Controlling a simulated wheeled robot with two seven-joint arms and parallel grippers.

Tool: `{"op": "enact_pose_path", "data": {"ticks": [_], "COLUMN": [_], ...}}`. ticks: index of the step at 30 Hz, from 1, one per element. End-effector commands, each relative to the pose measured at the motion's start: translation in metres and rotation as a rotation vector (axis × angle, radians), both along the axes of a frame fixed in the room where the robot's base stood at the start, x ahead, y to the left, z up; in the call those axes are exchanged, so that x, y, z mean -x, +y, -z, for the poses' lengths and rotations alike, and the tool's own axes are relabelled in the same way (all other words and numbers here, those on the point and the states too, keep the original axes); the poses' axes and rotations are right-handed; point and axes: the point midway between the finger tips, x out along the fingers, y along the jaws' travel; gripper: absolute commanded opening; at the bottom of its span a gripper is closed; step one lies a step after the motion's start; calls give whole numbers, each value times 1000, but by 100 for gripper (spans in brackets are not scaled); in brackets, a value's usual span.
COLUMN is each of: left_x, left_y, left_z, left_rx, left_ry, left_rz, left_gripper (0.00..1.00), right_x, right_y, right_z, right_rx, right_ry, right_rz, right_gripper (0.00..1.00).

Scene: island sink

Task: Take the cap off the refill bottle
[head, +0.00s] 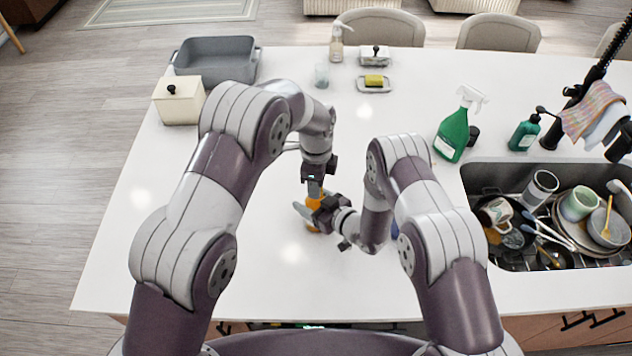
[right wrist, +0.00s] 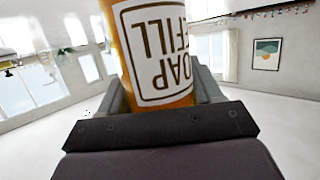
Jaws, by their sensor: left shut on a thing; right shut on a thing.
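The orange refill bottle (head: 311,226) stands on the white counter in front of me, partly hidden by my grippers. In the right wrist view the bottle (right wrist: 160,50) fills the space between the fingers, and its white label with soap refill lettering shows. My right gripper (head: 316,211) comes from the right and is shut around the bottle's body. My left gripper (head: 315,190) points down from above and is shut at the bottle's top. The cap is hidden by the left gripper's fingers, so I cannot tell whether it still sits on the neck.
A green spray bottle (head: 453,135) and a green pump bottle (head: 524,133) stand by the sink (head: 478,176), which is full of dishes. A grey bin (head: 216,59), a cream box (head: 179,101) and a sponge dish (head: 374,86) stand behind. The left counter is clear.

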Motion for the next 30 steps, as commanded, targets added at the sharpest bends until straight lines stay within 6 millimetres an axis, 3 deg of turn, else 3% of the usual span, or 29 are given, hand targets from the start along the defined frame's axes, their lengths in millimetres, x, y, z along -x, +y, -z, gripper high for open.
{"op": "enact_pose_path", "data": {"ticks": [8,9,11,20,30], "left_x": [0,-1,0,0,-1], "left_y": [0,0,0,0,-1], "left_z": [0,0,0,-3,-47], "left_rx": [1,1,1,0,2], "left_ry": [-2,-2,-2,0,-6], "left_rz": [-31,-30,-30,-29,-28], "left_gripper": [0,41,56,56,53], "right_x": [0,0,0,0,0], "right_y": [0,0,0,0,0], "right_z": [0,0,0,0,0], "right_rx": [0,0,0,0,0], "right_ry": [-1,-1,0,-1,-1], "right_rz": [-1,-1,-1,0,0], "right_gripper": [0,0,0,0,0]}}
